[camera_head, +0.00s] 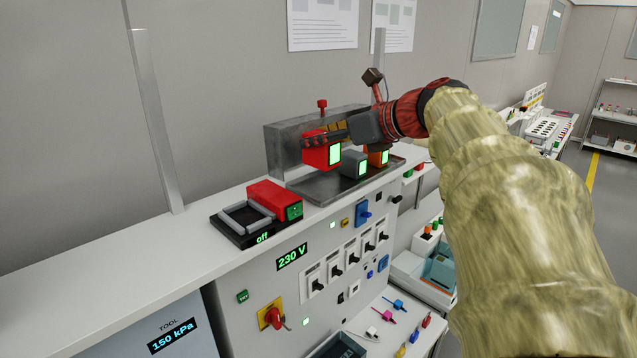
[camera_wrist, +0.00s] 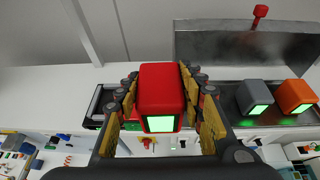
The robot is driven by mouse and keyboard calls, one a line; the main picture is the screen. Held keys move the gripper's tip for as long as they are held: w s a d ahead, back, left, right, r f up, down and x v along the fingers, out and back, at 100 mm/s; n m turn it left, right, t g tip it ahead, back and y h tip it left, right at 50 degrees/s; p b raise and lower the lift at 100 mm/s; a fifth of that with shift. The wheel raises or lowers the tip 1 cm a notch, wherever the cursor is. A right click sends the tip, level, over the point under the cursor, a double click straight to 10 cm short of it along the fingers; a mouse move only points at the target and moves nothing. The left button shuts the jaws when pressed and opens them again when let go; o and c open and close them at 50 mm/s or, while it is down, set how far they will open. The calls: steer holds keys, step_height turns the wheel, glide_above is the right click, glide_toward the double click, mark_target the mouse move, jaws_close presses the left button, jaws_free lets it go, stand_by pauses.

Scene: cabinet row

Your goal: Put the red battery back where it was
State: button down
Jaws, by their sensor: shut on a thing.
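The red battery (camera_head: 317,153), a red block with a lit pale-green face, is held in my gripper (camera_head: 328,134). In the wrist view the battery (camera_wrist: 161,90) sits between the yellow finger pads of my gripper (camera_wrist: 160,78). It appears raised above the left part of the metal tray (camera_head: 318,188), left of a grey battery (camera_head: 352,166) and an orange battery (camera_head: 375,158), which stand on the tray. Its underside and any gap below it cannot be judged exactly.
A black charger-like unit (camera_head: 238,236) reading "off" lies left of the tray, with an empty grey frame and a red block with a green front (camera_head: 274,198). A metal back plate (camera_head: 287,148) rises behind the tray. The white counter (camera_head: 130,248) is clear at left.

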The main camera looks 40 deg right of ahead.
steer(key=shift+w, duration=0.25)
steer(key=shift+w+d, duration=0.2)
steer(key=shift+d, duration=0.1)
steer(key=w+d+f+p, duration=0.1)
steer(key=w+d+f, duration=0.8)
steer(key=shift+w+d+f+p, duration=0.1)
steer(key=shift+d+f+p, duration=0.1)
steer(key=shift+p, duration=0.2)
steer(key=f, duration=0.3)
steer(key=shift+w+d, duration=0.2)
steer(key=shift+d, duration=0.05)
steer(key=shift+s+a+f, duration=0.1)
steer(key=shift+f, duration=0.1)
